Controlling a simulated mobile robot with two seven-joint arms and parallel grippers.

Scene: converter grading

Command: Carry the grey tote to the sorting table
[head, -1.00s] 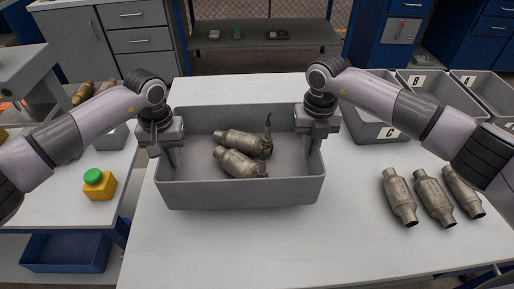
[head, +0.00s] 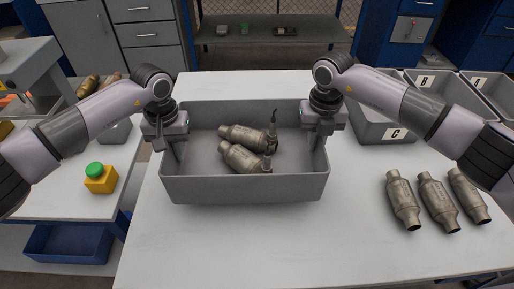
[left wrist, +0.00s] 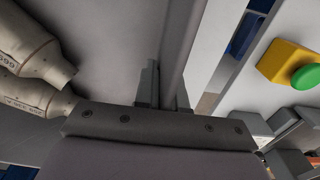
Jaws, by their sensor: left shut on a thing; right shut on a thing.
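The grey tote (head: 245,190) is at the middle of the head view, over the white table (head: 240,245); whether its base touches the table I cannot tell. Two catalytic converters (head: 243,158) lie inside it, and they also show in the left wrist view (left wrist: 32,45). My left gripper (head: 172,150) is shut on the tote's left wall, which runs between its fingers in the left wrist view (left wrist: 168,90). My right gripper (head: 322,142) is shut on the tote's right wall. The fingertips are partly hidden by the gripper bodies and the wall.
Several grey bins with letter labels, such as the C bin (head: 378,128), stand at the right. Three converters (head: 437,200) lie on the table in front of them. A yellow box with a green button (head: 100,178) stands at the left. The table's front is clear.

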